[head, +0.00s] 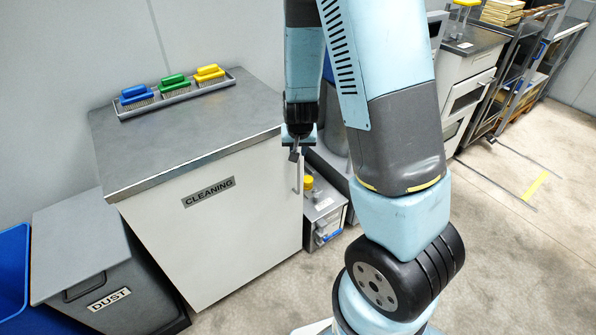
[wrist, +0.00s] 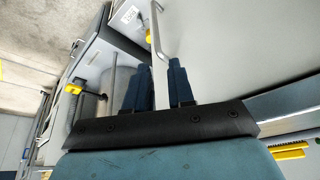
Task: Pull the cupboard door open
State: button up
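The white cupboard door (head: 225,215) carries a CLEANING label and looks shut below a grey metal top. Its vertical bar handle (head: 299,176) is near the door's right edge. In the wrist view the handle (wrist: 156,30) is a thin metal bar on the pale door (wrist: 230,50). My gripper (head: 295,155) is at the upper part of the handle in the head view. In the wrist view my two dark blue fingers (wrist: 157,75) stand apart, with the near end of the handle just beyond the gap between their tips. I cannot tell whether they touch it.
A rack with blue, green and yellow brushes (head: 172,93) lies on the cupboard top. A grey DUST bin (head: 95,270) stands left of the cupboard, and a grey box (head: 323,215) stands on the floor to its right. The floor in front (head: 265,295) is clear.

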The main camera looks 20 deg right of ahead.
aim_at(298, 169)
jog(key=x, duration=1.5)
jog(key=shift+s+d+f, duration=0.1)
jog(key=shift+d+f, duration=0.1)
grip_shut()
dwell(0.3)
